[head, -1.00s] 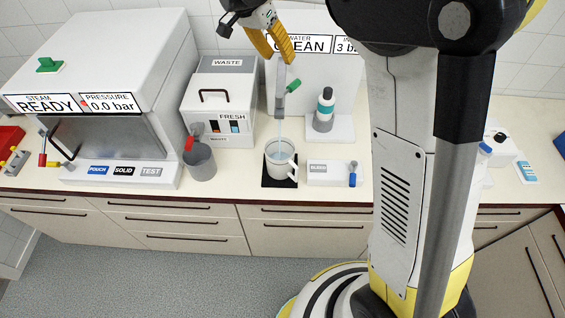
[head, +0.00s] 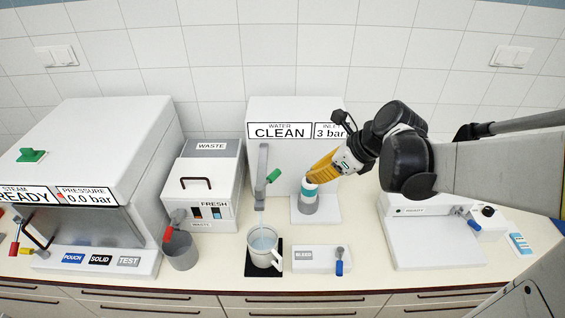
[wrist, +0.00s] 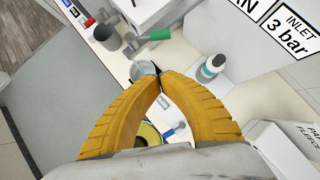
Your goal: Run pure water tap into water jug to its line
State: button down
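The white water jug (head: 262,258) stands upright on a black pad under the grey tap (head: 263,165). The tap has a green lever (head: 274,176), also seen in the wrist view (wrist: 155,35). A thin pale stream (head: 262,215) runs from the spout into the jug, and bluish water shows inside. I cannot make out the jug's line. My gripper (head: 309,181) is right of the tap, in front of the teal-capped bottle in the picture. In the wrist view its yellow fingertips (wrist: 159,76) meet with nothing between them, and the jug (wrist: 143,70) is partly behind them.
A BLEED block (head: 310,258) with a blue lever is right of the jug. A grey cup (head: 181,250) and the WASTE/FRESH unit (head: 203,190) are left. The steam unit (head: 100,150) fills the far left.

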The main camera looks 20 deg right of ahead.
jog(key=w+a+r+b+x, duration=0.1)
jog(key=w+r+x, duration=0.1)
jog(key=x, duration=1)
jog(key=shift+a+f+m, duration=0.3)
jog(key=shift+a+m, duration=0.05)
jog(key=shift+m, duration=0.05)
